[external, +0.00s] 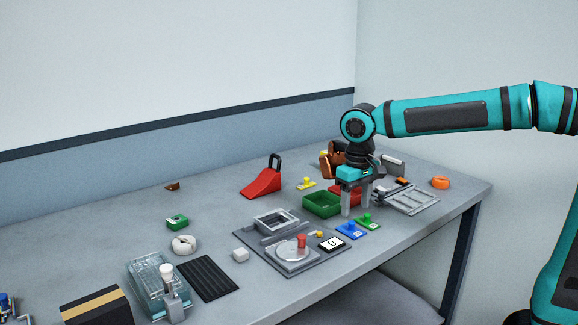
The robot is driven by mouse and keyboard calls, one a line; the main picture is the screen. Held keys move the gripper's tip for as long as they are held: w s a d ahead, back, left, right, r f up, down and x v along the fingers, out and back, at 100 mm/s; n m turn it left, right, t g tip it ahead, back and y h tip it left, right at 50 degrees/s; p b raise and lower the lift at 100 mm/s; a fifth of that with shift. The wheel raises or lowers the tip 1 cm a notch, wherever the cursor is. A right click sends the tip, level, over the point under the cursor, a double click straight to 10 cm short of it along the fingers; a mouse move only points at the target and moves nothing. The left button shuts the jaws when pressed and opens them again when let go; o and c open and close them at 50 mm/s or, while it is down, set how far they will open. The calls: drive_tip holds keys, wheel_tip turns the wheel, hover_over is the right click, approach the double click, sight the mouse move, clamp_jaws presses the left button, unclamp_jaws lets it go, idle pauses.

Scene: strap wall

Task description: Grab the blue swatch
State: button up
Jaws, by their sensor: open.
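The blue swatch (350,231), a small flat blue piece with a raised knob and a pale mark, lies on the grey table near its front edge. A similar green piece (368,221) lies right beside it, to the right. My gripper (356,209) points down with its two fingers apart and nothing visible between them. In the picture its fingertips are just above and behind the blue and green pieces. I cannot tell the exact height of the fingertips over the table.
A green open tray (322,204) stands left of my gripper, with a red item (345,194) partly hidden behind the fingers. A grey fixture with a red knob (302,241) is at the left, near a white tile (331,243). A grey frame (412,201) lies at the right.

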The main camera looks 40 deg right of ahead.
sight(351, 227)
drive_tip(key=shift+w+a+f, duration=0.1)
drive_tip(key=shift+w+f, duration=0.1)
drive_tip(key=shift+f, duration=1.25)
drive_tip(key=shift+w+a+f, duration=0.1)
drive_tip(key=shift+w+f, duration=0.1)
drive_tip(key=shift+f, duration=1.25)
drive_tip(key=c, duration=0.8)
drive_tip(key=shift+o, duration=0.2)
drive_tip(key=shift+r, duration=0.15)
